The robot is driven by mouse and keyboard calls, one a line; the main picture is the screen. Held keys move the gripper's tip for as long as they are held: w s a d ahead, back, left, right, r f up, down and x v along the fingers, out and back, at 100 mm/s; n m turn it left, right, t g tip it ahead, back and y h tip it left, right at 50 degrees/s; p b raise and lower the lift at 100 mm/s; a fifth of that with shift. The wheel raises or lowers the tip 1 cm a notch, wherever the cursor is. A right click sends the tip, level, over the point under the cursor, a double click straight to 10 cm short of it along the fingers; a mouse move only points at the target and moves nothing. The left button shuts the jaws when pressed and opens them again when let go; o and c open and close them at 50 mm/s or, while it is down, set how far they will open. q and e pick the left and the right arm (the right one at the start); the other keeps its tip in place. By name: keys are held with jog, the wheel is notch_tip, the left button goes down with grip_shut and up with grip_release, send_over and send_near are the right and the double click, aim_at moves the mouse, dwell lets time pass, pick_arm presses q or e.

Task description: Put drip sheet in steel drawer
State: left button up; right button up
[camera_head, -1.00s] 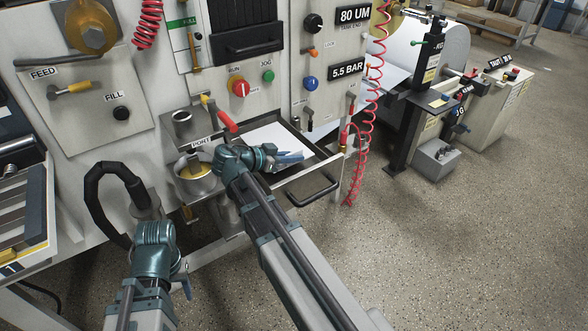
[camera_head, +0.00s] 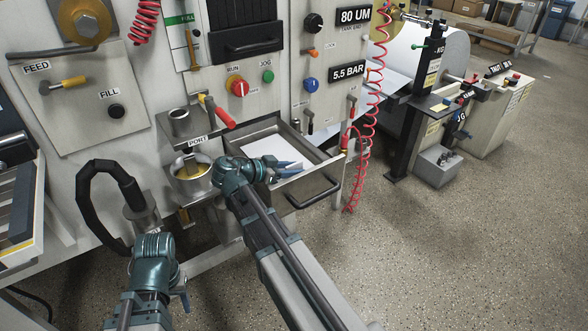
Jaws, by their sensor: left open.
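The steel drawer (camera_head: 318,183) is pulled out from the machine front, with its dark handle facing forward. The white drip sheet (camera_head: 275,151) lies inside it, and its near edge is partly hidden by my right gripper. My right gripper (camera_head: 290,166) is over the drawer's front left part, at the near side of the sheet. Its blue fingers are seen from the side, and I cannot tell whether they are apart or touch the sheet. My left gripper (camera_head: 184,294) is low at the left, open and away from the drawer. Its fingers are mostly hidden behind its wrist.
A metal cup (camera_head: 192,178) stands under the PORT label, left of the drawer. A red-handled lever (camera_head: 221,115) sticks out above it. A black hose (camera_head: 92,205) loops at the left. A red coiled hose (camera_head: 366,140) hangs right of the drawer. The floor at right is clear.

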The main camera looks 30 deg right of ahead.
jog(key=shift+r+p, duration=0.25)
jog(key=shift+p, duration=0.05)
jog(key=p+v, duration=0.4)
jog(key=v, duration=0.6)
jog(key=shift+a, duration=0.2)
jog(key=shift+v, duration=0.8)
jog(key=shift+w+a+f, duration=0.1)
